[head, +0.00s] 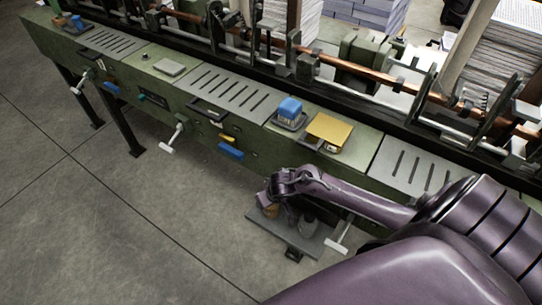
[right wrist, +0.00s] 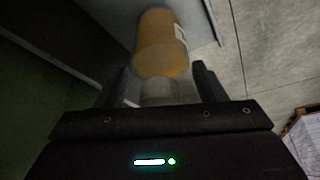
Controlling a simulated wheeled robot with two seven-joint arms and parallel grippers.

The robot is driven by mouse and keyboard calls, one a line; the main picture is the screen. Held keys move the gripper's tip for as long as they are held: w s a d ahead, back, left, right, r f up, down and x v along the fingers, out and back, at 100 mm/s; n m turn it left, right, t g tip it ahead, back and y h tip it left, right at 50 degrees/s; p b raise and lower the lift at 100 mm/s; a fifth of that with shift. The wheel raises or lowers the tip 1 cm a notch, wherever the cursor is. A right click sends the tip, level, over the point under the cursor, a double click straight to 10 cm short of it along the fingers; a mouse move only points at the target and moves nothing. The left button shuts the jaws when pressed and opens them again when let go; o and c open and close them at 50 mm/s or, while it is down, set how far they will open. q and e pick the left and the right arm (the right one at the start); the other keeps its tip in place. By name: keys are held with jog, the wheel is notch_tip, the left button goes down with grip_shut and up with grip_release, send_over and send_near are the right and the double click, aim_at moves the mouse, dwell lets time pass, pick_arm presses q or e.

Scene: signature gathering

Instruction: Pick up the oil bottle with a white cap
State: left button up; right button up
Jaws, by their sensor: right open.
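The oil bottle (right wrist: 160,40) shows in the right wrist view as an amber, translucent cylinder with a pale label at its side. Its whitish cap (right wrist: 160,92) points toward the palm and lies between the two fingers. My right gripper (right wrist: 159,78) is open around the cap end, with a gap visible on each side. In the head view, my right gripper (head: 272,196) is over the grey shelf (head: 262,231) at the machine's front. Part of the amber bottle (head: 271,210) shows under it. My left gripper is not in view.
A dark or clear container (head: 307,223) stands on the shelf close beside the gripper. The long green machine (head: 185,112) runs behind, with levers on its front. A blue item (head: 290,108) and a yellow pad (head: 329,131) lie on top. The floor to the left is clear.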

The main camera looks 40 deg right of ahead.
jog(key=shift+w+f, duration=0.2)
jog(key=shift+f, duration=0.25)
jog(key=shift+c, duration=0.2)
jog(key=c, duration=0.7)
jog(key=shift+c, duration=0.2)
jog(key=shift+r, duration=0.15)
